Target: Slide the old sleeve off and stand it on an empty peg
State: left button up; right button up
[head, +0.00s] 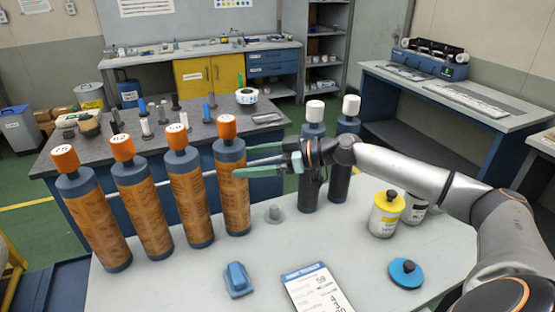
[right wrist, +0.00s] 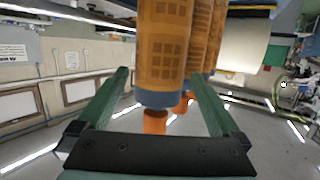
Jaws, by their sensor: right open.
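Several tall brown-wrapped cylinders with blue-grey ends and orange caps stand in a row on the near table; the rightmost one (head: 232,185) is closest to my right gripper. My right gripper (head: 242,161) is open, with its green fingers pointing left at the upper part of that cylinder. In the right wrist view, a brown cylinder (right wrist: 166,50) shows between and beyond the open fingers (right wrist: 160,85), its orange cap pointing down in the picture. I cannot tell whether the fingers touch it. My left gripper is out of view.
Two dark cylinders with white caps, one of them here (head: 308,185), stand behind my right gripper. A yellow-lidded jar (head: 386,214), a blue disc (head: 406,273), a blue block (head: 237,280) and a printed card (head: 316,289) are on the near table. Small upright items crowd the dark bench (head: 265,140).

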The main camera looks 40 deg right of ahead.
jog(key=b+v, duration=0.4)
jog(key=v, duration=0.3)
jog(key=shift+s, duration=0.15)
jog(key=shift+d+r, duration=0.15)
jog(key=shift+r, duration=0.05)
dwell(0.4)
